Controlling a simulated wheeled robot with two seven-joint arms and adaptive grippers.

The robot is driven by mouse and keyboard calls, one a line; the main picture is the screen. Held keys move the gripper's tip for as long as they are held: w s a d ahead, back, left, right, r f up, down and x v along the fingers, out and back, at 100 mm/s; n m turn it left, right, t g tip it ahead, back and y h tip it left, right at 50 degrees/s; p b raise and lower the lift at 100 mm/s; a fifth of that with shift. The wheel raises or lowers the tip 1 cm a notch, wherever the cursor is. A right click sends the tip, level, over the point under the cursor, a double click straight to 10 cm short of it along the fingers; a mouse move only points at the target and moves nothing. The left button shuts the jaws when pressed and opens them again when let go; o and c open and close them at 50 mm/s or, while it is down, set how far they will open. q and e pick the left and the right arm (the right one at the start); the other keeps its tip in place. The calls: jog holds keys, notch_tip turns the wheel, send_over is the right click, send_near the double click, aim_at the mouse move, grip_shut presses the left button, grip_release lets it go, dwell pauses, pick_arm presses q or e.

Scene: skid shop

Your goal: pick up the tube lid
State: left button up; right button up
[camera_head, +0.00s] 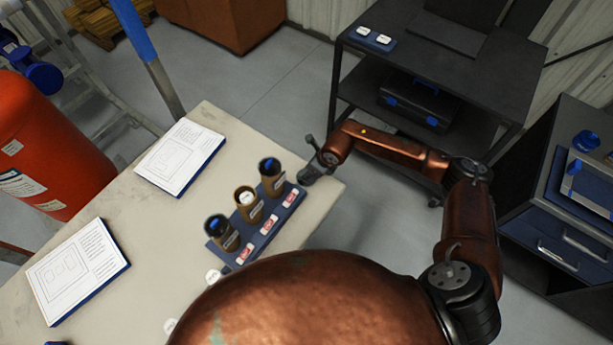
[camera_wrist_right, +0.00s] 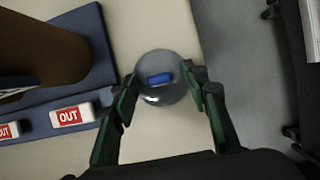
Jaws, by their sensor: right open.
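The tube lid (camera_wrist_right: 152,93), a clear round piece with a blue block at its centre, shows in the right wrist view on the pale table top. My right gripper (camera_wrist_right: 161,80) is open, with its green-lined fingers on either side of the lid; I cannot tell whether they touch it. In the head view my right gripper (camera_head: 312,166) is at the table's right edge, beside the end of the tube rack, and I cannot make out the lid there. My left gripper is not in view.
A blue rack (camera_head: 262,224) holds three brown tubes beside the gripper; it also shows in the wrist view (camera_wrist_right: 97,80) with OUT labels. Two printed boards (camera_head: 180,158) (camera_head: 77,271) lie on the table (camera_head: 140,228). A black cart (camera_head: 470,62) stands beyond the gripper.

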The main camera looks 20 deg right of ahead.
jog(key=c, duration=1)
jog(key=shift+r, duration=0.15)
jog(key=shift+c, duration=0.2)
